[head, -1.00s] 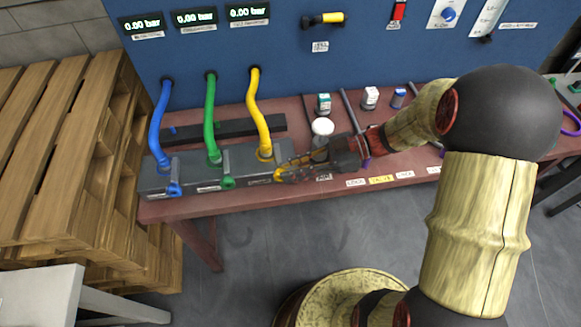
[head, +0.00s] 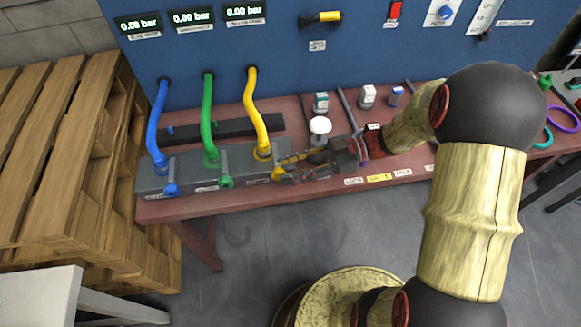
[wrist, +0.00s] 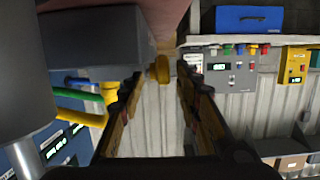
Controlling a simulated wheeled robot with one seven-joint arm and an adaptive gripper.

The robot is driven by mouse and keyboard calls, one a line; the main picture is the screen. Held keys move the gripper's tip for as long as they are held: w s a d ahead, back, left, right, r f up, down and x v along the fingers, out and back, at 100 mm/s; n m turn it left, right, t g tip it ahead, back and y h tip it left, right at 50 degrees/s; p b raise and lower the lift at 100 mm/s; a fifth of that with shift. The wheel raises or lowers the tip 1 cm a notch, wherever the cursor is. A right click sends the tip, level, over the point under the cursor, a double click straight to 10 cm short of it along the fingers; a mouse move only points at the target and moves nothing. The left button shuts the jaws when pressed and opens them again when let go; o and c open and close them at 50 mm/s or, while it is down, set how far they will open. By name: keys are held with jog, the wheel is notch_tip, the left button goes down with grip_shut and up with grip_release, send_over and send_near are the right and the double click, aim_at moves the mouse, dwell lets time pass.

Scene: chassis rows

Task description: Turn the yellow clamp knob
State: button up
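The yellow clamp knob (head: 277,174) is at the front right of the grey block (head: 208,178) on the bench, at the end of the yellow hose (head: 257,120). In the wrist view the yellow knob (wrist: 160,68) shows between the tips of my open fingers, touching neither finger that I can see. My gripper (head: 285,170) reaches in from the right, with its tips at the knob; the fingers partly hide it in the head view. In the wrist view my gripper (wrist: 157,84) is empty, with a gap on each side of the knob.
A blue knob (head: 171,189) and a green knob (head: 226,182) sit on the same block to the left. A white-topped bottle (head: 320,126) stands close behind my gripper. Small jars (head: 367,96) stand farther back. Three gauges above read 0.00 bar. Wooden pallets (head: 60,150) stand at left.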

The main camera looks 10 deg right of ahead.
jog(key=shift+o, duration=0.2)
jog(key=shift+r, duration=0.1)
notch_tip(320, 180, up, 10)
dwell(0.5)
jog(key=shift+o, duration=0.4)
